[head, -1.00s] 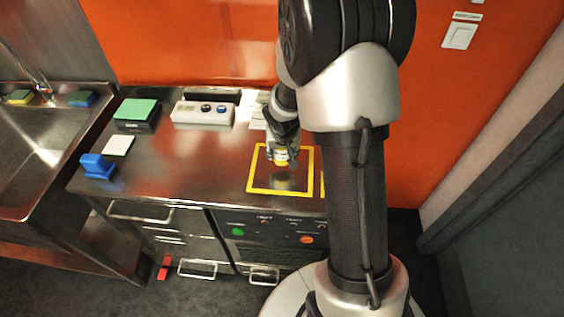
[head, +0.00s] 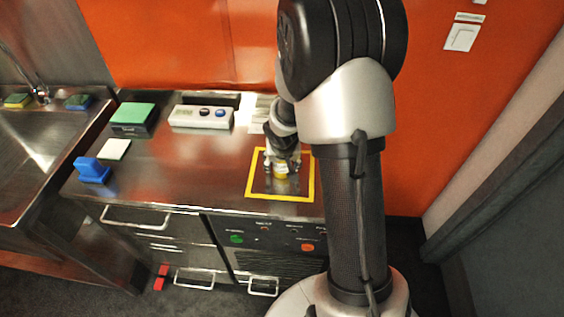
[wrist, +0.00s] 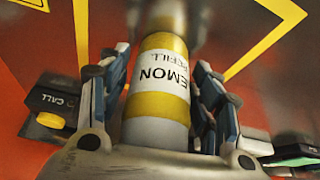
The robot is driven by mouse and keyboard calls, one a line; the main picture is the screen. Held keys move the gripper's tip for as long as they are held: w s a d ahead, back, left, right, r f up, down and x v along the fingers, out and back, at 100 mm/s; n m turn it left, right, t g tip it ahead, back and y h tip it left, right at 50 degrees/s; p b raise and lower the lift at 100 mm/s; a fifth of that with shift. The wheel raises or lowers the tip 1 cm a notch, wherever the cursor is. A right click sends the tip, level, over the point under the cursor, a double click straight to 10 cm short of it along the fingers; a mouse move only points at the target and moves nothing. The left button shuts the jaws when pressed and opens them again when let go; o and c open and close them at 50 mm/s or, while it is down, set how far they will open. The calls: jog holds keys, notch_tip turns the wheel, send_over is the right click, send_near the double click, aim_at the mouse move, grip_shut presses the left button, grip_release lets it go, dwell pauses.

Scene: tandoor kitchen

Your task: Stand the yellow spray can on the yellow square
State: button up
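The yellow spray can (head: 281,170) is upright in my gripper (head: 283,163), inside the yellow square (head: 249,178) on the steel counter. The can is small and partly hidden by the fingers in the head view. In the wrist view the can (wrist: 160,75) has yellow bands and a white label reading "LEMON REFILL". The square's yellow lines (wrist: 263,45) show on both sides of the can there. I cannot tell whether the can's base touches the counter.
A grey control box (head: 201,117) stands behind the square, to the left. A green-topped block (head: 133,116), a white tile (head: 115,149) and a blue block (head: 93,170) lie on the left of the counter. The counter left of the square is clear. A sink (head: 28,150) is at far left.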

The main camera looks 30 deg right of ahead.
jog(key=shift+o, duration=0.3)
jog(key=shift+r, duration=0.1)
jog(key=s+a+r+n+p, duration=0.15)
jog(key=s+r, duration=0.25)
jog(key=r, duration=0.4)
jog(key=s+a+r+p, duration=0.3)
jog(key=s+r, duration=0.1)
jog(key=r, duration=0.4)
jog(key=s+a+r+p, duration=0.2)
jog(key=s+a+r, duration=0.15)
jog(key=r, duration=0.45)
jog(key=s+a+r+n+y, duration=0.1)
jog(key=s+a+r, duration=0.1)
jog(key=s, duration=0.5)
jog(key=s+a+r+n+y, duration=0.1)
jog(key=s+a+r+n, duration=0.1)
jog(key=s, duration=0.5)
jog(key=shift+s+a+r, duration=0.2)
jog(key=shift+a+r, duration=0.45)
jog(key=shift+a, duration=0.55)
jog(key=shift+n, duration=0.25)
jog(key=shift+c, duration=0.5)
